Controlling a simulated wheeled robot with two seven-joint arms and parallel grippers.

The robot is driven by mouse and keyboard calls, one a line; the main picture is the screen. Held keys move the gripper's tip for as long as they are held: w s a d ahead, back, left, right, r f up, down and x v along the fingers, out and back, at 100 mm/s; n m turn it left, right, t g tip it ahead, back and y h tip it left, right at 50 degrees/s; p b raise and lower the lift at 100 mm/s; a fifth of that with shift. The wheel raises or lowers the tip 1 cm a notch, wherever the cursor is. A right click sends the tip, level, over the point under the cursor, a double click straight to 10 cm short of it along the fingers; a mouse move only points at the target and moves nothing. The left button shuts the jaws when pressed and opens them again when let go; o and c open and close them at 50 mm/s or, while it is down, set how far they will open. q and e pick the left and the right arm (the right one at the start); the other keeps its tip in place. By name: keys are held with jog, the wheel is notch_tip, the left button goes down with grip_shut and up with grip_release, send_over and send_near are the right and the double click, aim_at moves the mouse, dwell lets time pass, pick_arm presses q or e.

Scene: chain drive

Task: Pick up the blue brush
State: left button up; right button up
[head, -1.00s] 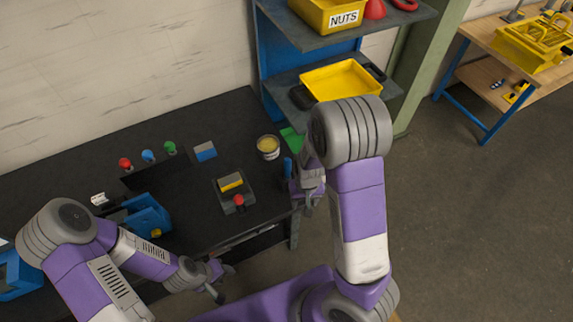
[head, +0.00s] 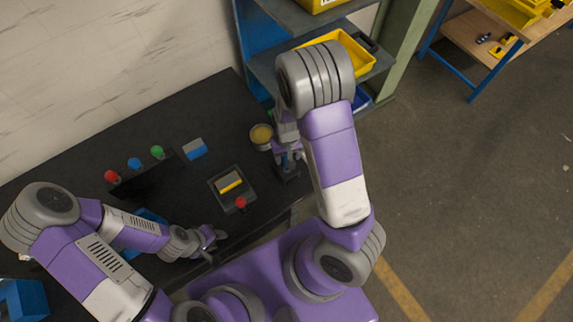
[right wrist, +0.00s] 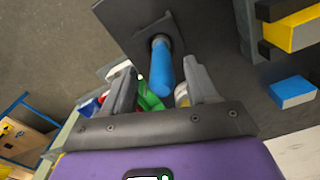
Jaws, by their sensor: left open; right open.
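The blue brush (right wrist: 161,68) shows in the right wrist view as a rounded blue handle, standing in a dark square holder (right wrist: 138,30). My right gripper (right wrist: 160,84) is open, with one finger on each side of the handle; I cannot tell whether either finger touches it. In the head view my right gripper (head: 287,152) is over the holder (head: 291,174) at the table's right end and hides most of the brush. My left gripper (head: 212,240) is open and empty near the table's front edge.
A tin with yellow contents (head: 261,136) stands close beside my right gripper. A fixture with a yellow block (head: 230,187) and a red button (head: 241,202) is left of it. A blue-grey block (head: 194,149) lies farther back. A shelf with a yellow bin (head: 345,55) stands behind.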

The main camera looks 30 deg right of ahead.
jog(key=f, duration=0.3)
jog(key=shift+w+f, duration=0.15)
jog(key=shift+w, duration=0.05)
jog(key=shift+c, duration=0.3)
grip_shut()
